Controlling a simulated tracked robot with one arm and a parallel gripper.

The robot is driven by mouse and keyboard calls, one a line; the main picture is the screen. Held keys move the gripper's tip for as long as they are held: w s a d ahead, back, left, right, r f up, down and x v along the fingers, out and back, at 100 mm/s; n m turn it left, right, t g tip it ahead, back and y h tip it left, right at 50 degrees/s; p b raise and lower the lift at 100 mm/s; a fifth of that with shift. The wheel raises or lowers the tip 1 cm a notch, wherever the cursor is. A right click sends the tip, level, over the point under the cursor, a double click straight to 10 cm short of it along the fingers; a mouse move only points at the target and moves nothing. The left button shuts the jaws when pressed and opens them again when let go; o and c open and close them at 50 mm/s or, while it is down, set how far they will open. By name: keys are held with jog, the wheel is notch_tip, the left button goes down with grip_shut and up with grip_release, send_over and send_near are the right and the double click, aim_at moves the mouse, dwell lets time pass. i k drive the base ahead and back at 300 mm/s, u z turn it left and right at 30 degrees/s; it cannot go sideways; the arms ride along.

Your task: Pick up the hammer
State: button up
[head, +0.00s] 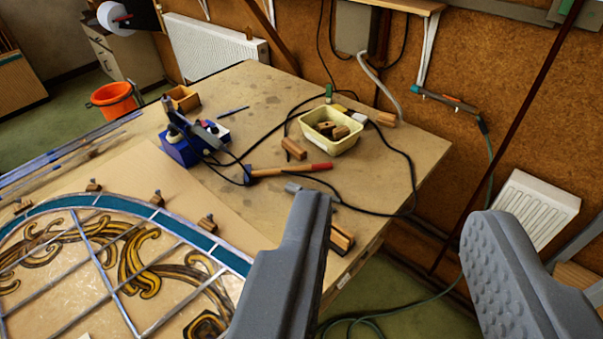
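A hammer-like tool (285,169) lies on the workbench, with a wooden shaft, a red end to the right and a small dark blue head at its left end. It lies just beyond the tip of my left finger, between the blue soldering stand and the cream tub. My gripper (398,210) is open and empty, its two grey fingers wide apart in the foreground. The left finger reaches over the bench edge and the right finger is off to the right of the bench. The left finger hides part of the bench.
The workbench (225,112) carries a leaded panel (110,262), a blue soldering stand (180,146), a cream tub (332,130) of wooden pieces and several wooden blocks. A black cable loops around the tool. A radiator (536,208) stands right; an orange bucket (115,100) stands back left.

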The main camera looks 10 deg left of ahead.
aim_at(327, 165)
jog(key=z, duration=1.4)
jog(key=i, duration=2.3)
jog(key=u, duration=3.1)
jog(key=i, duration=0.55)
jog(key=u, duration=0.3)
